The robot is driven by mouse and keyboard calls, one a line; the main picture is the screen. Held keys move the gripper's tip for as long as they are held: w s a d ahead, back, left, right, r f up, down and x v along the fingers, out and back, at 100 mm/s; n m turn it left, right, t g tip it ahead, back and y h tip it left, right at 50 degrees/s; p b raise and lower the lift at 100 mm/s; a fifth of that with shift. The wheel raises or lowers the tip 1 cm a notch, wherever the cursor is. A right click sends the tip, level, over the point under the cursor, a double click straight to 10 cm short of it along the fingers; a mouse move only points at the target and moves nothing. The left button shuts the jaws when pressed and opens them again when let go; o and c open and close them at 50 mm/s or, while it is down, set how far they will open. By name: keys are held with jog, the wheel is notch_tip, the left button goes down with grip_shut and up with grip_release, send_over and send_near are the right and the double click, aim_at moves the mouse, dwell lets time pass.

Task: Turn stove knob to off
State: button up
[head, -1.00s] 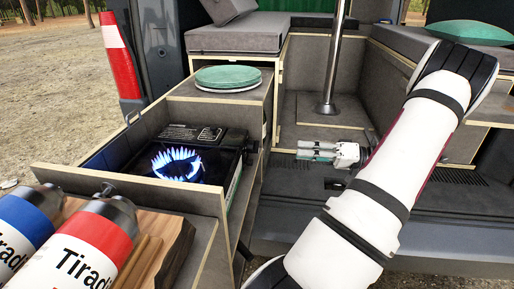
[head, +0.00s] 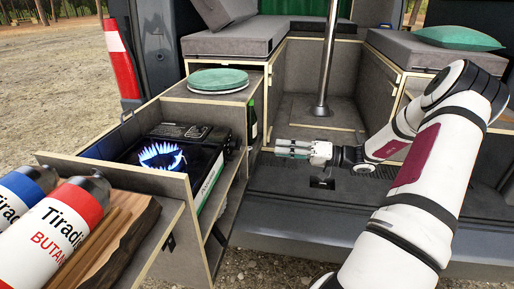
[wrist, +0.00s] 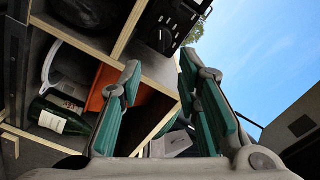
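The camping stove (head: 202,147) sits in the pull-out drawer on the left of the head view, with a ring of blue flame (head: 162,156) burning on it. Its knob does not show clearly in the head view. In the wrist view the dark stove (wrist: 178,18) is at the top, and a round black knob (wrist: 159,40) shows on its face. My gripper (head: 277,148) is right of the stove, apart from it, with its fingers pointing left. In the wrist view my gripper (wrist: 160,72) has its teal-padded fingers spread, with nothing between them.
Green plates (head: 219,79) are stacked on the cabinet behind the stove. A metal pole (head: 325,65) stands behind my gripper. In the wrist view a green bottle (wrist: 60,116) lies in a shelf compartment.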

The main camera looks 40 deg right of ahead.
aim_at(236, 144)
jog(key=b+x, duration=0.1)
jog(key=x, duration=1.1)
jog(key=shift+a, duration=0.15)
grip_shut()
